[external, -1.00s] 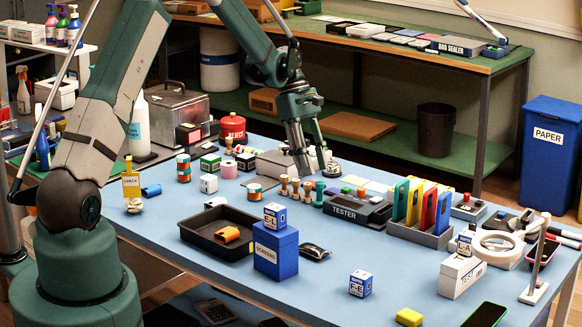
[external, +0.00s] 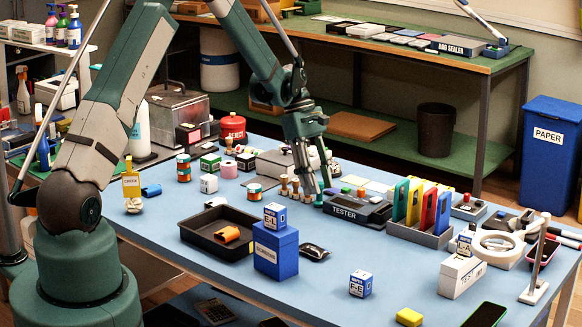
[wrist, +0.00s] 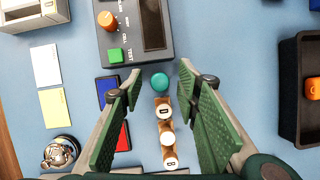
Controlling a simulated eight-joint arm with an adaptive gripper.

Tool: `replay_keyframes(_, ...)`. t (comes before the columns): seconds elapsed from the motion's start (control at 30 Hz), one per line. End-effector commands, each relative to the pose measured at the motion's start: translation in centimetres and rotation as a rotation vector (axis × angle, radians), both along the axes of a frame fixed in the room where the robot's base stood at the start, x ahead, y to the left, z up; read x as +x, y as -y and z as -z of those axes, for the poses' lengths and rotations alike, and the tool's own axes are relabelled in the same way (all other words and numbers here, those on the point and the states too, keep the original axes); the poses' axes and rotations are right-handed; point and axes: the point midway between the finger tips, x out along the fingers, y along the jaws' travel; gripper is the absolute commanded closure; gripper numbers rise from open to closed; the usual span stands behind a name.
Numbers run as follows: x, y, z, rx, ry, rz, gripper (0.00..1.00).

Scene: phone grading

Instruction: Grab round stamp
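A row of small stamps stands on the blue table. In the wrist view, a stamp with a round teal top (wrist: 160,81) is at the end nearest the tester, followed by several wooden stamps with white lettered tops (wrist: 167,138). The wooden stamps also show in the external view (external: 284,185). Which of them is the round stamp is not marked. My gripper (wrist: 160,76) is open above the row, its fingertips on either side of the teal-topped stamp, seemingly without touching it. In the external view my gripper (external: 316,186) partly hides the row.
The tester (external: 358,210) stands right beside the teal-topped stamp. Blue and red pads (wrist: 106,92) lie left of the row in the wrist view. A black tray (external: 212,247) holds an orange item. Bare table lies between the row and this tray.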

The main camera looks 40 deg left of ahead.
Motion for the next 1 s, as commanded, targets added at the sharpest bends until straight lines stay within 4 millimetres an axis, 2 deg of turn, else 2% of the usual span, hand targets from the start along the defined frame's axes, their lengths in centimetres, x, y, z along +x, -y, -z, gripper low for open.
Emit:
replay_keyframes(0.2, -0.05, 0.45, 1.19, 0.0, 0.0, -0.001, 0.67)
replay_keyframes(0.73, -0.07, 0.44, 1.19, 0.0, 0.0, -0.001, 0.67)
replay_keyframes(0.93, -0.07, 0.44, 1.19, 0.0, 0.0, -0.001, 0.94)
replay_keyframes(1.0, -0.07, 0.45, 1.18, 0.0, 0.0, -0.001, 0.95)
